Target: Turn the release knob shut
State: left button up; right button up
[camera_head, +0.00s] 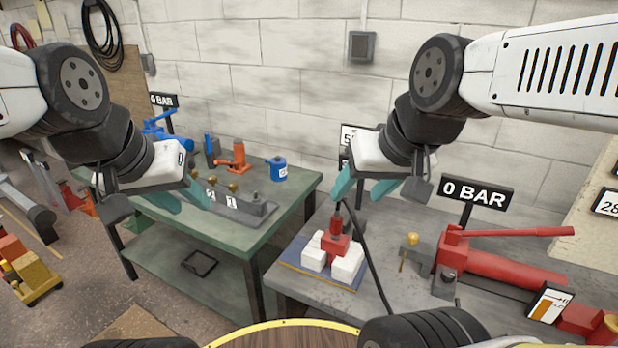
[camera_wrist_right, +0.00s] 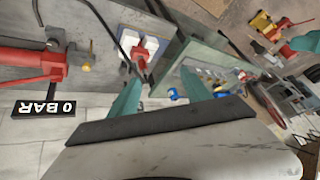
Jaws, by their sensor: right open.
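A red hand pump (camera_head: 505,268) with a long red handle lies on the right grey bench. A small brass knob (camera_head: 412,239) stands at its left end, and a dark round knob (camera_head: 447,277) is on its front. I cannot tell for certain which is the release knob. The brass knob also shows in the right wrist view (camera_wrist_right: 86,67). My right gripper (camera_head: 358,194) is open and empty, above and left of the pump, over the red cylinder (camera_head: 336,245) among white blocks. My left gripper (camera_head: 194,208) hangs over the green bench, its fingers apart and empty.
A "0 BAR" sign (camera_head: 474,193) stands behind the pump. A black hose (camera_head: 371,255) runs between the cylinder and the pump. The green bench (camera_head: 295,205) holds a metal block with brass knobs (camera_head: 236,208) and a blue can (camera_head: 277,169).

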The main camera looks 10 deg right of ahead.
aim_at(447, 276)
jog(key=z, duration=1.85)
jog(key=i+j, duration=0.1)
jog(key=j, duration=0.95)
jog(key=i+z, duration=0.05)
